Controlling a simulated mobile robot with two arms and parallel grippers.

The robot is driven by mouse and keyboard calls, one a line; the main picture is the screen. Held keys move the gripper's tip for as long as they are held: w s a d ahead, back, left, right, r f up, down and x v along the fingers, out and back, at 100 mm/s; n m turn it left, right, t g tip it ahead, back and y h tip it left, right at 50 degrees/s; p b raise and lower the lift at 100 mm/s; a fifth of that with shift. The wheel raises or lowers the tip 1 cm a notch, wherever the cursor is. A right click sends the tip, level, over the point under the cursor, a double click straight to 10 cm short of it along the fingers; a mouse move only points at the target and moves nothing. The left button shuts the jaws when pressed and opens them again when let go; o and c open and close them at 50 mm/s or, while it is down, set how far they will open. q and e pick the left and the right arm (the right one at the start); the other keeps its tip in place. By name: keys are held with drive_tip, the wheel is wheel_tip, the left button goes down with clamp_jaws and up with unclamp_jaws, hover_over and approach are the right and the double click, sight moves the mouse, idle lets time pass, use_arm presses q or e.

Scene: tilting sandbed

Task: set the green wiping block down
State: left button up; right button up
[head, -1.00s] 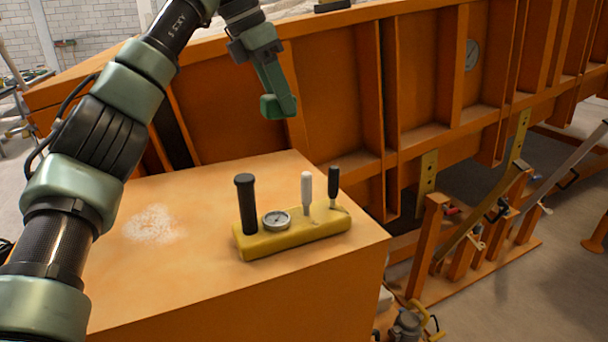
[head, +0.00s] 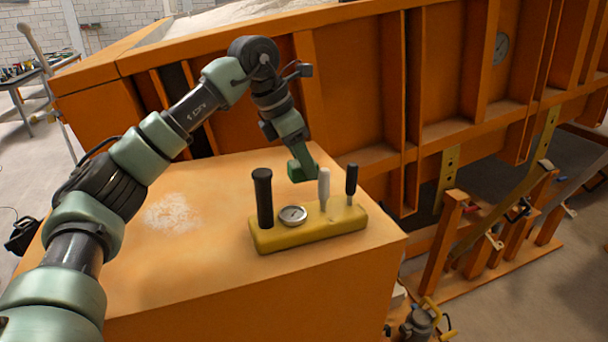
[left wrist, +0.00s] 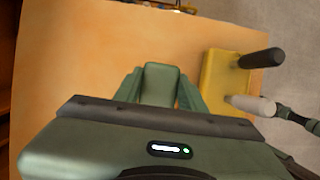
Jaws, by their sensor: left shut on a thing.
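The green wiping block (head: 302,172) is held at the tip of my left gripper (head: 300,160), behind the yellow control block in the head view. In the left wrist view the green block (left wrist: 160,84) sits between the two fingers, with the orange top beyond it. The orange cabinet top (head: 205,255) lies below; I cannot tell how wide the gap under the block is. A pale powdery patch (head: 172,213) lies on the left part of that top. My right gripper is not in view.
The yellow control block (head: 310,232) stands near the top's right edge with a thick black handle (head: 263,198), a dial (head: 293,215), a white lever (head: 324,188) and a black lever (head: 351,184). The ribbed orange sandbed wall (head: 360,100) rises behind.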

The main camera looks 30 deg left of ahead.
sight(303, 179)
use_arm(q)
drive_tip(key=shift+s+f, duration=0.15)
drive_tip(key=shift+f, duration=0.15)
wheel_tip(303, 179, down, 4)
drive_tip(key=shift+r+p, duration=0.25)
drive_tip(key=shift+p, duration=0.25)
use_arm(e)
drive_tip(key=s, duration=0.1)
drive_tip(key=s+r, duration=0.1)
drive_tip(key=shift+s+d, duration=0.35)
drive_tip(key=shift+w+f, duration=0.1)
use_arm(q)
drive_tip(key=shift+f, duration=0.1)
drive_tip(key=o, duration=1.1)
drive_tip(key=shift+o, duration=1.1)
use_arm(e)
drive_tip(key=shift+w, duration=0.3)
